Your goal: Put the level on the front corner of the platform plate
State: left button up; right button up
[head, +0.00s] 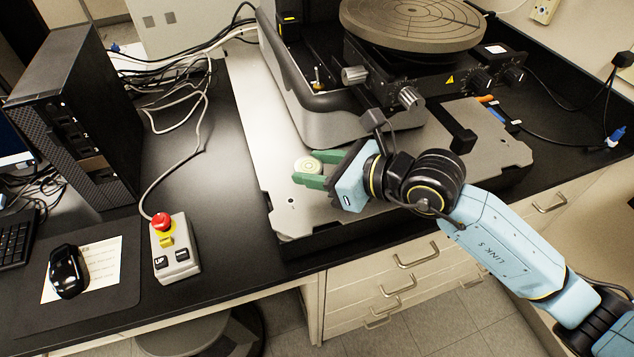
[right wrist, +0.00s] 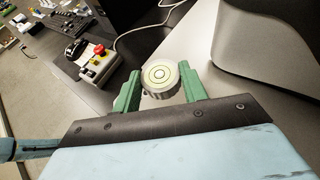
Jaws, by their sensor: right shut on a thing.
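The level is a small round bullseye vial (head: 308,166) with a pale face and a metal rim. My right gripper (head: 308,174) is shut on it, with its green fingers on either side. In the right wrist view the level (right wrist: 160,76) sits between the two green fingertips (right wrist: 160,84), face up. The platform plate (head: 276,217) is the grey metal plate under the profiler, and the held level is over its front left part. I cannot tell whether the level touches the plate. My left gripper is not in view.
The profiler base (head: 330,128) with its round stage (head: 412,22) and knobs stands behind the gripper. A control box (head: 174,250) with a red stop button is on the black bench to the left. A mouse (head: 68,270) and a computer tower (head: 75,115) are farther left.

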aim_at(317, 194)
jog(key=shift+f, duration=2.15)
jog(key=shift+f, duration=0.1)
jog(key=o, duration=0.9)
jog(key=shift+f+b, duration=0.1)
jog(key=shift+b, duration=0.2)
jog(key=o, duration=0.5)
jog(key=shift+c, duration=0.2)
jog(key=shift+r, duration=0.2)
jog(key=v, duration=1.2)
jog(key=shift+b, duration=0.4)
